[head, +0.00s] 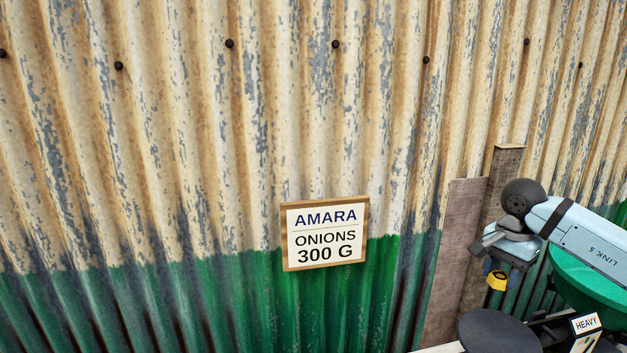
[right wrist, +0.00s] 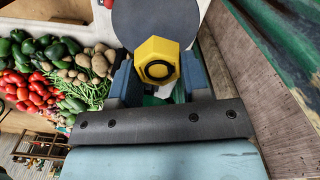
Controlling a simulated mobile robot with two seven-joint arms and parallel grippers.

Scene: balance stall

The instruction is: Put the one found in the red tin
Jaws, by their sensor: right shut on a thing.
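My right gripper (head: 496,270) is shut on a yellow six-sided piece (head: 497,281), which hangs in its jaws at the right of the head view. In the right wrist view the yellow piece (right wrist: 157,60) shows a dark round ring on its face, between the two blue-grey fingers. It appears above or beside a dark round plate (head: 497,332); I cannot tell the gap. No red tin shows in either view. My left gripper is not in view.
A sign (head: 325,233) reading "AMARA ONIONS 300 G" is on the corrugated wall. A green bowl-like thing (head: 590,285) and a "HEAVY" label (head: 586,324) are at lower right. Wooden boards (head: 455,265) stand beside the gripper. Several vegetables (right wrist: 60,75) lie left in the wrist view.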

